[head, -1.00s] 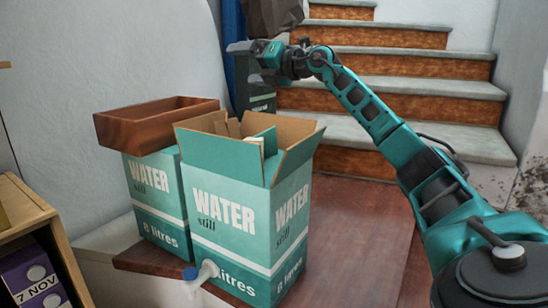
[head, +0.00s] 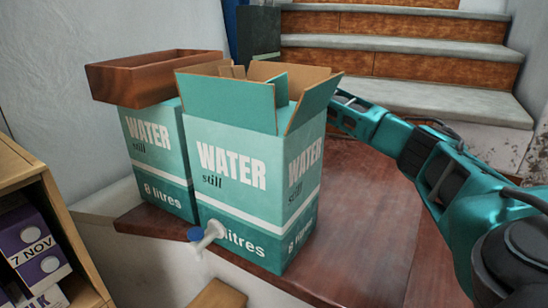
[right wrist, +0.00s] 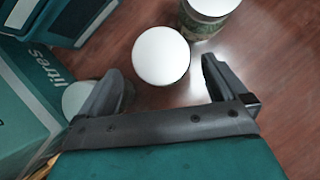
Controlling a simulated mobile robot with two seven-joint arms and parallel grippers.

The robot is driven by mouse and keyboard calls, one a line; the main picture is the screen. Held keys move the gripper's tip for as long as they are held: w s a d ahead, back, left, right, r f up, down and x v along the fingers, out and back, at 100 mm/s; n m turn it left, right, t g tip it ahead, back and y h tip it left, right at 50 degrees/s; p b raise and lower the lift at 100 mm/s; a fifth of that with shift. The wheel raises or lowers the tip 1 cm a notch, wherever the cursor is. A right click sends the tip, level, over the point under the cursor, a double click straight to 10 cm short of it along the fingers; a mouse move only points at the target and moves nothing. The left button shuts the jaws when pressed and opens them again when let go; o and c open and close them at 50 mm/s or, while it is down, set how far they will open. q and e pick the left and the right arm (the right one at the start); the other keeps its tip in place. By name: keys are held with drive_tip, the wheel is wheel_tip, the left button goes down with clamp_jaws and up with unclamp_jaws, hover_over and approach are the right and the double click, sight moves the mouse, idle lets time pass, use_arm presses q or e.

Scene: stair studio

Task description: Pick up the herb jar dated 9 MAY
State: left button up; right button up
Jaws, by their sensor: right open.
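In the right wrist view a jar with a round white lid (right wrist: 161,52) stands between and just beyond the fingertips of my right gripper (right wrist: 160,68), which is open and empty. A second white-lidded jar (right wrist: 208,28), with a greenish label, stands behind it to the right. A third pale round lid (right wrist: 78,97) is partly covered by the left finger. No date is readable on any jar. In the head view my right arm reaches behind the front water box (head: 245,200), which hides the gripper and the jars. My left gripper is not in view.
The open-topped front water box also shows close at the left of the right wrist view (right wrist: 35,95). A second water box (head: 158,165) carries a wooden tray (head: 150,85). The reddish wooden surface (head: 365,225) is clear at right. Stairs (head: 400,65) rise behind.

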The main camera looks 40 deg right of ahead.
drive_tip(key=shift+b+x, duration=0.7)
drive_tip(key=shift+x, duration=1.9)
drive_tip(key=shift+s+d, duration=0.1)
drive_tip(key=shift+s, duration=0.1)
drive_tip(key=c, duration=1.2)
